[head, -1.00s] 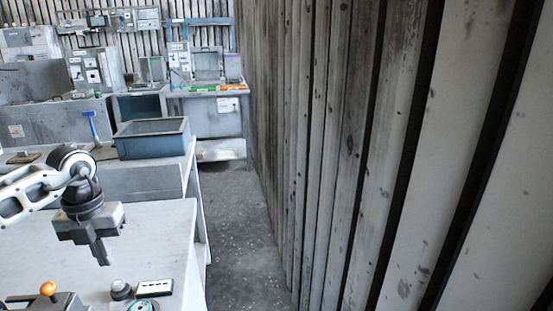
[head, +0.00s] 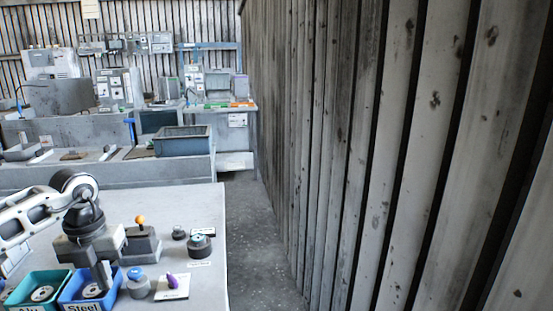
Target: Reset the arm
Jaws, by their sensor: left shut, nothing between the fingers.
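My left arm comes in from the left in the head view. Its gripper (head: 104,276) points down over the near grey table (head: 205,235), and its fingers are together with nothing between them. The fingertips overlap the blue bin marked "Steel" (head: 78,304) in the picture; I cannot tell how far above it they are. My right gripper is not in the view.
A teal bin (head: 35,287) stands left of the blue one. A box with an orange knob (head: 141,240), dark round parts (head: 199,246) and a purple piece (head: 172,281) are on the table. A plank wall (head: 400,150) closes the right; a floor aisle (head: 262,240) runs beside it.

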